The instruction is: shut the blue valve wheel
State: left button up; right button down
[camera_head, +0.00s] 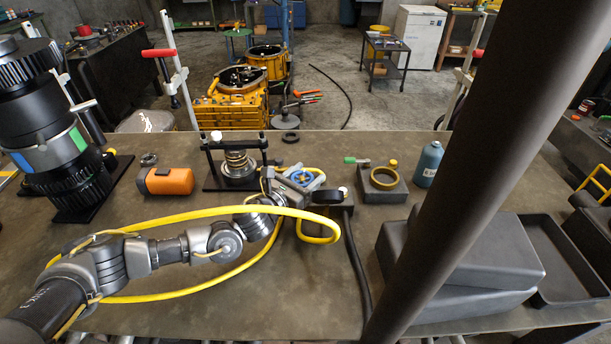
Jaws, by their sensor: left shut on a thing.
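The blue valve wheel (301,177) shows as a small blue round shape near the middle of the workbench, in a grey fitting. My left arm reaches across the bench from the left. My left gripper (298,184) is at the wheel and is shut on it. The fingertips are small and partly hidden, so the exact grip on the rim is not clear. My right gripper is not in view.
A spring press (238,165) stands just left of the wheel, and an orange cylinder (168,181) lies farther left. A block with a brass ring (383,178) and a blue bottle (428,164) stand to the right. Grey boxes (455,270) fill the front right.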

pick_arm(q)
jog(key=o, duration=1)
jog(key=shift+c, duration=0.2)
jog(key=shift+s+a+f, duration=0.15)
jog(key=shift+s+a, duration=0.25)
jog(key=shift+b+v, duration=1.75)
jog(key=shift+v, duration=3.1)
